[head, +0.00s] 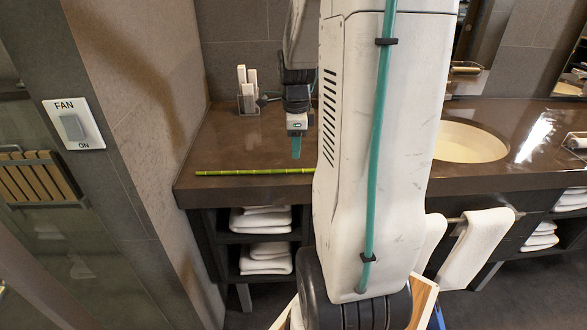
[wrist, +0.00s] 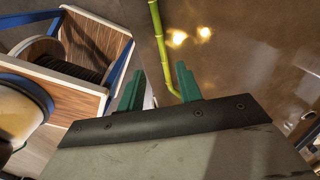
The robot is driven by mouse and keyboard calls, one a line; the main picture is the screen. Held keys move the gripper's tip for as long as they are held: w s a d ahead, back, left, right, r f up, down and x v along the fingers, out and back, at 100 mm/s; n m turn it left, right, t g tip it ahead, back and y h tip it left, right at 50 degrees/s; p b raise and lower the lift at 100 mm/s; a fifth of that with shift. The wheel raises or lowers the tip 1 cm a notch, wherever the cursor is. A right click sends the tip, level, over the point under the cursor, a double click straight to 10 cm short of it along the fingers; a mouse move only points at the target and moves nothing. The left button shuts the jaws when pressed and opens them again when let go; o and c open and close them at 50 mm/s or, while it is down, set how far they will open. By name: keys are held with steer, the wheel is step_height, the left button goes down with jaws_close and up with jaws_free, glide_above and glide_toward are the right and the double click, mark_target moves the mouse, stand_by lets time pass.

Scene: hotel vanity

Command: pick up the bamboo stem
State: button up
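The bamboo stem (head: 252,172) is a thin green jointed rod lying along the front edge of the brown vanity counter (head: 222,138) in the head view. Its right part is hidden behind my arm. In the wrist view the stem (wrist: 158,40) runs from the top down toward the gap between my fingers. My gripper (head: 296,150) points down over the counter in the head view, just behind the stem. In the wrist view my gripper (wrist: 158,88) has its two green fingers apart, with the stem's near end by the right finger; I cannot tell whether they touch.
A holder with white items (head: 247,92) stands at the back left of the counter. A sink basin (head: 470,141) is to the right of my arm. A wall (head: 150,110) bounds the counter's left side.

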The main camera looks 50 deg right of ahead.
mark_target(292, 171)
steer(key=f, duration=0.8)
steer(key=shift+w+d, duration=0.3)
steer(key=shift+w, duration=0.05)
jaws_close()
